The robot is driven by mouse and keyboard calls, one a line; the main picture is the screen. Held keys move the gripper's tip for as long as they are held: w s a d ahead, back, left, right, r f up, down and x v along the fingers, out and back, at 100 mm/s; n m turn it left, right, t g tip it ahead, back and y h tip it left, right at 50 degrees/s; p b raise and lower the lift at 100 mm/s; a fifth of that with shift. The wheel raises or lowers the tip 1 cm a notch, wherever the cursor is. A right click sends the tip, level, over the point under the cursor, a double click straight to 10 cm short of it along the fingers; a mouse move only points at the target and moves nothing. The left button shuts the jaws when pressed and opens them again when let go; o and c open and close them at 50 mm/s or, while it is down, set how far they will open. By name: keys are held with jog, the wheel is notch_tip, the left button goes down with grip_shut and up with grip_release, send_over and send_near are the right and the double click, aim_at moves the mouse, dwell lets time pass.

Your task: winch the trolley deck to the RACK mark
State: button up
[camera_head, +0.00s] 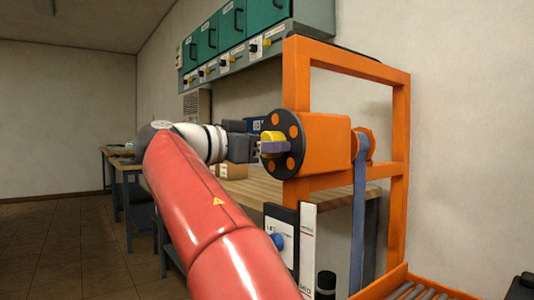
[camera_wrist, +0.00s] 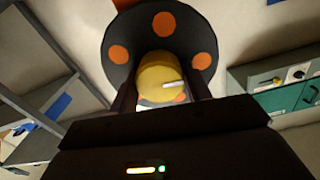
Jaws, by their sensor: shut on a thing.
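An orange winch frame (camera_head: 402,130) stands at the right. It carries an orange drum housing (camera_head: 325,143) with a dark disc (camera_head: 293,162) with orange spots, which also shows in the wrist view (camera_wrist: 117,30). A yellow knob (camera_head: 271,136) sticks out from the disc; it fills the space between my fingers in the wrist view (camera_wrist: 157,72). My gripper (camera_head: 266,148) is shut on this knob. A blue-grey strap (camera_head: 358,225) hangs down from the drum's far end. An orange trolley part with rollers (camera_head: 410,292) shows at the bottom edge. No RACK mark is readable.
A panel with a blue knob (camera_head: 278,241) and a white upright strip (camera_head: 308,245) stand below the drum. A wooden bench (camera_head: 255,190) is behind. Green cabinets (camera_head: 232,22) hang on the wall. Open floor (camera_head: 60,240) lies at the left.

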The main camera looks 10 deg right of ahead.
jog(key=o, duration=1)
jog(key=shift+a, duration=0.1)
jog(key=v, duration=0.7)
jog(key=shift+s+a, duration=0.15)
jog(key=shift+a, duration=0.2)
dwell(0.4)
